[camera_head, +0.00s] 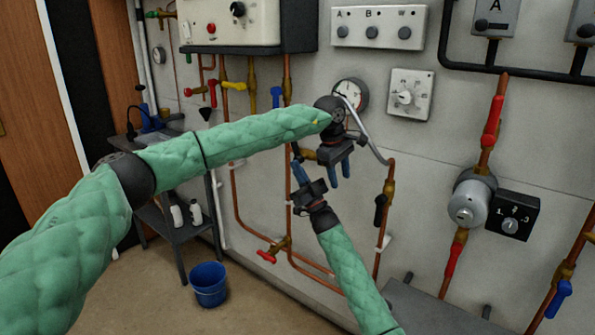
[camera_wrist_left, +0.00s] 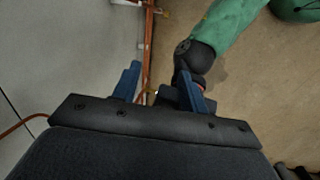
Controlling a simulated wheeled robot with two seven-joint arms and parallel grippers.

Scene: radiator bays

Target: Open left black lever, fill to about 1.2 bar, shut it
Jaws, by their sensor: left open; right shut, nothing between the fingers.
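The pressure gauge (camera_head: 350,94) is on the wall; its reading is too small to tell. A grey hose (camera_head: 370,145) curves down from beside it to a brass valve (camera_head: 389,187) with a black lever (camera_head: 380,210) on the right pipe. Brass fittings (camera_head: 308,154) show behind my left gripper; any black lever there is hidden. My left gripper (camera_head: 340,178) is open and empty, fingers pointing down before the copper pipes; its fingers (camera_wrist_left: 160,85) straddle a pipe in the wrist view, contact unclear. My right gripper (camera_head: 299,168) is shut and empty, just below left of it.
Other valves have red levers (camera_head: 266,256), a yellow lever (camera_head: 234,86) and blue levers (camera_head: 276,97). Another black lever (camera_head: 206,114) hangs further left. A blue bucket (camera_head: 208,284) stands on the floor beside a dark shelf (camera_head: 176,240).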

